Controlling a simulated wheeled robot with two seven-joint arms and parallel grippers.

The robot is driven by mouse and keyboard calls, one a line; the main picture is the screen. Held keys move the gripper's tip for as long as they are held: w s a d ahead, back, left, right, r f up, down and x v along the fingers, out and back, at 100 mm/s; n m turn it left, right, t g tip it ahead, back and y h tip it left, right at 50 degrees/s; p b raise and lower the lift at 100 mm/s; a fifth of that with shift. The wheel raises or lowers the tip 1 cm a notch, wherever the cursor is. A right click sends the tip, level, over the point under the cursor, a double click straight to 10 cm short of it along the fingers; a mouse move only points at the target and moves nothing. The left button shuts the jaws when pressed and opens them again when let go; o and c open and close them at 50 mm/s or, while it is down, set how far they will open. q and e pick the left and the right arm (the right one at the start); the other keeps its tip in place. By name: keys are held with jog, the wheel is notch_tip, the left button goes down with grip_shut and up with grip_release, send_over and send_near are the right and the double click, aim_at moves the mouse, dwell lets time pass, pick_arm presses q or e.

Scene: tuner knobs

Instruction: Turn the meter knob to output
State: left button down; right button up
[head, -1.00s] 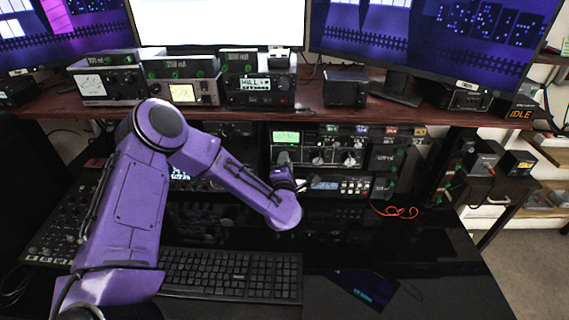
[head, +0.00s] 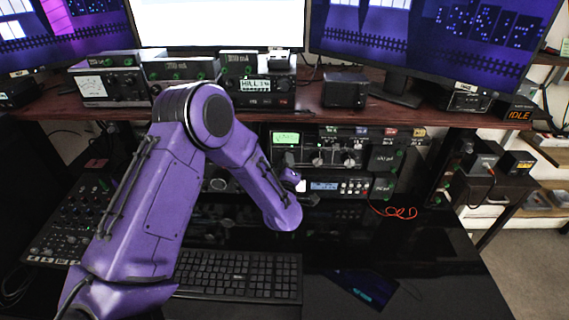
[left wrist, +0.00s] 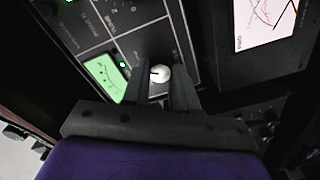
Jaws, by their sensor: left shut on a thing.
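A black tuner panel (head: 378,137) stands under the shelf, with a green-lit meter (head: 286,138) at its upper left and silver knobs (head: 318,160) to the right of that meter. In the left wrist view, a round silver knob (left wrist: 160,73) with a dark pointer line sits beside the lit meter (left wrist: 103,78). My left gripper (left wrist: 159,76) has one finger on each side of this knob and is shut on it. In the head view my purple wrist hides the fingertips and most of the held knob. My right gripper is out of view.
Another radio unit (head: 338,187) with a lit display sits just below the panel. Meters and boxes line the shelf (head: 300,115) above. A keyboard (head: 240,275) lies under my left arm, and a red cable (head: 395,211) lies to the right.

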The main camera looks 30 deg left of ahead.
pick_arm(q)
jog(key=shift+s+f+m, duration=0.15)
jog(key=shift+f+m, duration=0.15)
jog(key=shift+m, duration=0.5)
jog(key=c, duration=0.9)
grip_release()
jog(key=shift+r, duration=0.15)
jog(key=shift+d, duration=0.1)
jog(key=b+v, duration=0.2)
jog(key=v, duration=0.8)
jog(key=shift+s, duration=0.25)
